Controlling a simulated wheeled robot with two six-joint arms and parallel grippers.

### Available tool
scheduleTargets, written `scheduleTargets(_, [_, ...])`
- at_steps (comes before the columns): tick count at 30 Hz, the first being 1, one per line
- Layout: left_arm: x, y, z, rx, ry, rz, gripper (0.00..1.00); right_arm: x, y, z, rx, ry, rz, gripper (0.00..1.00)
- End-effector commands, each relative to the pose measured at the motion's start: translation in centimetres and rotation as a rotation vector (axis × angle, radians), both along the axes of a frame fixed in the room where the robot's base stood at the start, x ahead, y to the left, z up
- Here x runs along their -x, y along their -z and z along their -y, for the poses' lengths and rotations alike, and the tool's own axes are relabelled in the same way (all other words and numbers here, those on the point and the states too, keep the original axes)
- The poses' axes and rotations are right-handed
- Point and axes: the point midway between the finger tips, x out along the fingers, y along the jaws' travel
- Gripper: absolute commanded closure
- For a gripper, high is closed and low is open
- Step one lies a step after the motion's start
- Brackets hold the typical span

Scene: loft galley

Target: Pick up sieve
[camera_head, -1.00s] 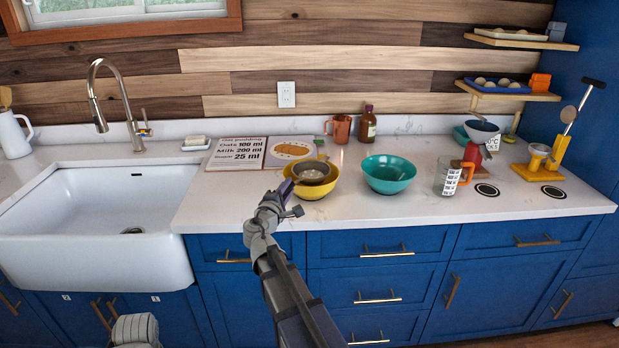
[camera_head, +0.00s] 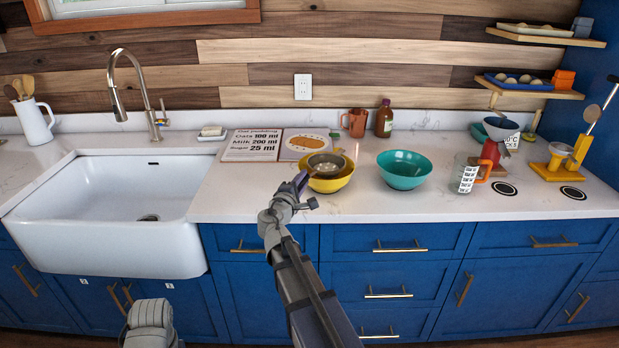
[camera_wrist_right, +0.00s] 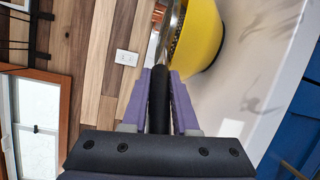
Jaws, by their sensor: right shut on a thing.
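The sieve (camera_head: 326,164) is a small round metal strainer at the mouth of the yellow bowl (camera_head: 333,185). Whether it rests on the rim or hangs just above it, I cannot tell. My right gripper (camera_head: 301,183) is at the bowl's left side. In the right wrist view its purple fingers (camera_wrist_right: 159,98) are shut on the sieve's dark handle (camera_wrist_right: 159,82). The metal rim of the sieve shows beyond them, beside the yellow bowl (camera_wrist_right: 203,38). My left gripper is out of view.
A teal bowl (camera_head: 404,174) stands right of the yellow bowl, then a measuring cup (camera_head: 464,178). A recipe board (camera_head: 252,146) lies behind at left. An orange mug (camera_head: 354,122) and brown bottle (camera_head: 384,120) stand at the back. The sink (camera_head: 115,205) is left; the front counter is clear.

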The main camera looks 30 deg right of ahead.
Motion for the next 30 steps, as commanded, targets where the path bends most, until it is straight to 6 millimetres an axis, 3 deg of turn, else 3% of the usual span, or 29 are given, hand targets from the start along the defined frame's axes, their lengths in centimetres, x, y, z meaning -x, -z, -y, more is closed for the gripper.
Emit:
scheduleTargets(8, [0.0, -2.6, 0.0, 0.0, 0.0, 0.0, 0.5, 0.0, -2.6, 0.0, 0.001, 0.0, 0.0, 1.0])
scheduleTargets(21, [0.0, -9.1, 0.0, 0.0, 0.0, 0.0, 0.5, 0.0, -9.1, 0.0, 0.001, 0.0, -0.001, 1.0])
scheduleTargets(30, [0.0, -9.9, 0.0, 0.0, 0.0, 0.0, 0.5, 0.0, -9.9, 0.0, 0.001, 0.0, -0.001, 1.0])
